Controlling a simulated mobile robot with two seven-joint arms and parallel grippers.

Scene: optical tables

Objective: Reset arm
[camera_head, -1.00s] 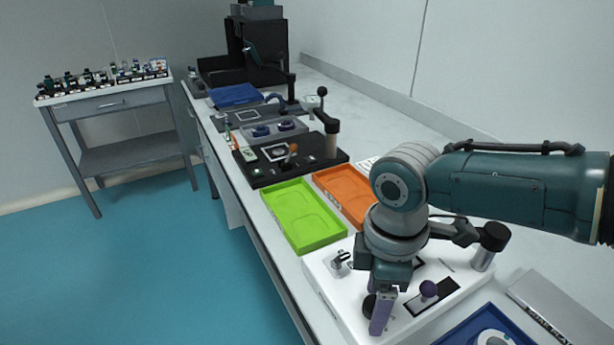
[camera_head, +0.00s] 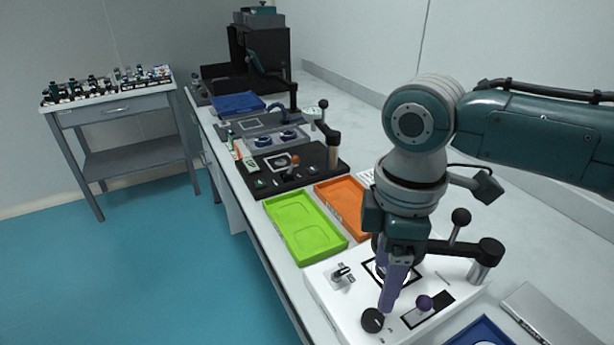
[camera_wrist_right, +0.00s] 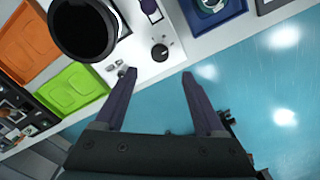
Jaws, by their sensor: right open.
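My right gripper (camera_head: 392,285) hangs from my right arm above the white instrument panel (camera_head: 325,298) at the near end of the bench. In the right wrist view its two purple fingers (camera_wrist_right: 158,88) are spread apart with nothing between them. The knob also shows in the right wrist view (camera_wrist_right: 160,52). My left gripper does not show.
A green tray (camera_head: 338,246) and an orange tray (camera_head: 354,228) lie behind the panel. A black panel (camera_head: 262,185) stands farther back. A blue tray (camera_head: 480,332) and a grey box (camera_head: 548,318) are at the near right. A side table (camera_head: 120,107) stands at the far left.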

